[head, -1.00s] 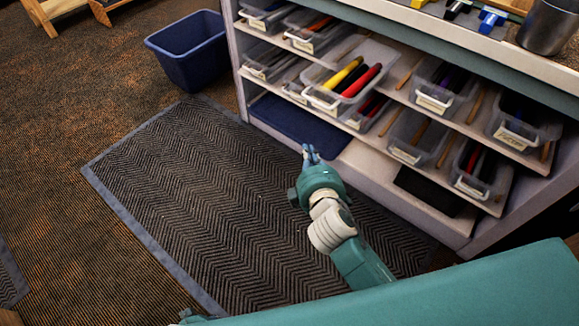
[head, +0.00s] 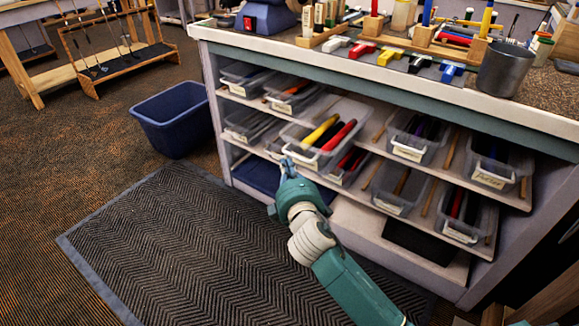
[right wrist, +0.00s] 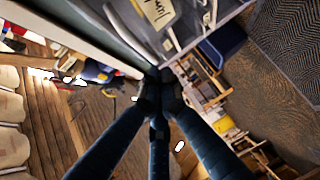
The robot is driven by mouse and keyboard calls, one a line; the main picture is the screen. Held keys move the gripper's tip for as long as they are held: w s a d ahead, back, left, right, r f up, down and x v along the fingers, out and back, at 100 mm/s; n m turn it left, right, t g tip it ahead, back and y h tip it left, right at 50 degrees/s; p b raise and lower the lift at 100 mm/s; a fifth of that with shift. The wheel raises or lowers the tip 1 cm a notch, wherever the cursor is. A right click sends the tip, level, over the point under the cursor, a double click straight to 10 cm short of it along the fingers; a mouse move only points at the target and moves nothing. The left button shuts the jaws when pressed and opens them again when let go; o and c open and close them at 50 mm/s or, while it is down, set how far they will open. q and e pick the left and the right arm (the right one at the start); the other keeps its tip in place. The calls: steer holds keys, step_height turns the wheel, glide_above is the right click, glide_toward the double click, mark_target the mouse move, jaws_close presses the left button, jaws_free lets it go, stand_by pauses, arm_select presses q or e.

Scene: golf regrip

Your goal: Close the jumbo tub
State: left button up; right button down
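A clear tub (head: 300,151) holding yellow and red grips juts out from the upper shelf, beyond the tubs around it. It looks like the jumbo tub, but I cannot read its label. My right gripper (head: 287,166) is in front of and just below this tub's front end in the head view, seemingly apart from it. In the right wrist view the gripper's dark fingers (right wrist: 158,82) come together with nothing seen between them. A pale label on a tub (right wrist: 159,11) shows at that view's top edge. My left gripper is out of view.
Other labelled tubs (head: 408,150) stand on the shelves at both sides and below. The bench top (head: 215,31) above holds tools and a metal cup (head: 506,68). A blue bin (head: 178,118) stands left of the shelves. The floor mat (head: 180,250) is clear.

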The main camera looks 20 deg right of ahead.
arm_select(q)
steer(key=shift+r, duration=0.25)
arm_select(e)
steer(key=shift+w+d+f, duration=0.1)
steer(key=shift+w+d, duration=0.3)
steer(key=shift+d, duration=0.1)
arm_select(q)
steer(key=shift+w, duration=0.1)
